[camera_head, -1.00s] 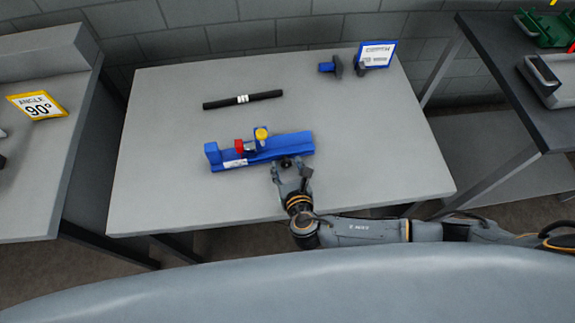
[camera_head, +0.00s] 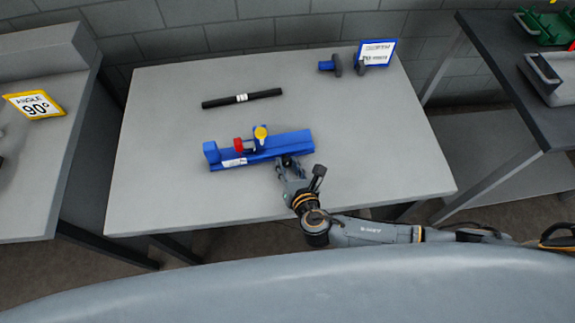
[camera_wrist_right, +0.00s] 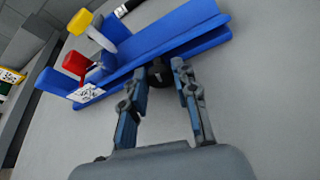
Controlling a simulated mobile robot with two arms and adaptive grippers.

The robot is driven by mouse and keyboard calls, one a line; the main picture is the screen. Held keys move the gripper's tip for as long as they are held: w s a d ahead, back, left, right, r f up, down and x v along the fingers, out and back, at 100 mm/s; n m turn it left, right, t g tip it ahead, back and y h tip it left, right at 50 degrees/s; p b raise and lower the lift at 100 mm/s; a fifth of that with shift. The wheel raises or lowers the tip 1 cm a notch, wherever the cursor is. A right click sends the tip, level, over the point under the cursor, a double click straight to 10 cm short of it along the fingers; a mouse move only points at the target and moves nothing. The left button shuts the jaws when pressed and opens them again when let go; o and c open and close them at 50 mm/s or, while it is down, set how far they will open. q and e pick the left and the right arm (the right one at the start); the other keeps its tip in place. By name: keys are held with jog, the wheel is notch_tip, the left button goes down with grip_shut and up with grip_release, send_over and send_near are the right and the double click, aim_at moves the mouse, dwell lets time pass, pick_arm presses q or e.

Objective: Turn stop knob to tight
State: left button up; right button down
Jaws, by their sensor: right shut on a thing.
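The blue crimping fixture (camera_head: 222,152) lies on the grey table, with a red block (camera_head: 239,145) and a yellow-topped lever (camera_head: 261,132) on it. They also show in the right wrist view, the red block (camera_wrist_right: 76,63) at the left and the yellow top (camera_wrist_right: 80,21) above it. A dark round stop knob (camera_wrist_right: 160,72) sticks out of the fixture's near side. My right gripper (camera_head: 287,164) reaches it from the front, its two fingers on either side of the knob and shut on it. The knob's setting is not readable. My left gripper is not in view.
A black rod with white bands (camera_head: 262,95) lies behind the fixture. Blue-and-black parts (camera_head: 328,66) and a blue-framed sign (camera_head: 377,52) stand at the back right. An "ANGLE 90°" sign (camera_head: 34,104) is on the left table. The table around the fixture is clear.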

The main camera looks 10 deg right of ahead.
jog(key=c, duration=1)
grip_release()
jog(key=shift+c, duration=0.2)
jog(key=v, duration=1.2)
